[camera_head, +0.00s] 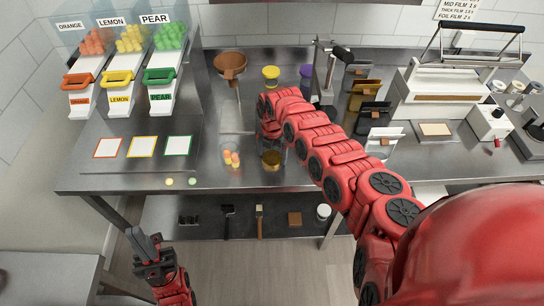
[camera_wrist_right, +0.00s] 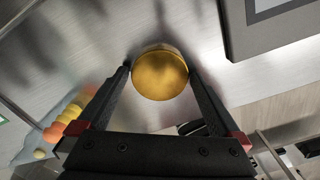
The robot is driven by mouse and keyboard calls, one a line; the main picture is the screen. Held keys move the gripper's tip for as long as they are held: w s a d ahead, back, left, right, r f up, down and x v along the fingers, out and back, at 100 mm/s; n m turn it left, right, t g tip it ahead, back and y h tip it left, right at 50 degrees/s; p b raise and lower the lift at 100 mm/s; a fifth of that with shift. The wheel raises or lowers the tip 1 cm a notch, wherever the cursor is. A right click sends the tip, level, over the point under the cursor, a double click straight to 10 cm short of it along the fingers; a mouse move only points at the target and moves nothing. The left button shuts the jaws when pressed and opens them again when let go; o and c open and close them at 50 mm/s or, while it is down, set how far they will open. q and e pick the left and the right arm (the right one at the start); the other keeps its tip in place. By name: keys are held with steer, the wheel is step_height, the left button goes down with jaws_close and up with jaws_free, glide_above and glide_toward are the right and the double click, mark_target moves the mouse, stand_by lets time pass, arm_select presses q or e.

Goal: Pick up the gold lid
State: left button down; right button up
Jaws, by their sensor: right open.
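The gold lid (camera_head: 271,160) is a short, round gold piece near the front middle of the steel counter, under the end of my right arm. In the right wrist view it shows as a gold disc with a thick side (camera_wrist_right: 160,75). My right gripper (camera_wrist_right: 160,68) is open, with one finger on each side of the lid. I cannot tell whether the fingers touch it. In the head view the arm mostly hides this gripper. My left gripper (camera_head: 146,241) is open and empty, low in front of the counter at the left.
A clear bag of gummies (camera_head: 231,160) lies just left of the lid. A brown funnel (camera_head: 230,66), a yellow-lidded jar (camera_head: 271,76) and a purple-topped jar (camera_head: 307,74) stand behind. Several film holders (camera_head: 364,95) stand right.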

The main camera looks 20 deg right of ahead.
steer(key=shift+f, duration=0.15)
steer(key=c, duration=1)
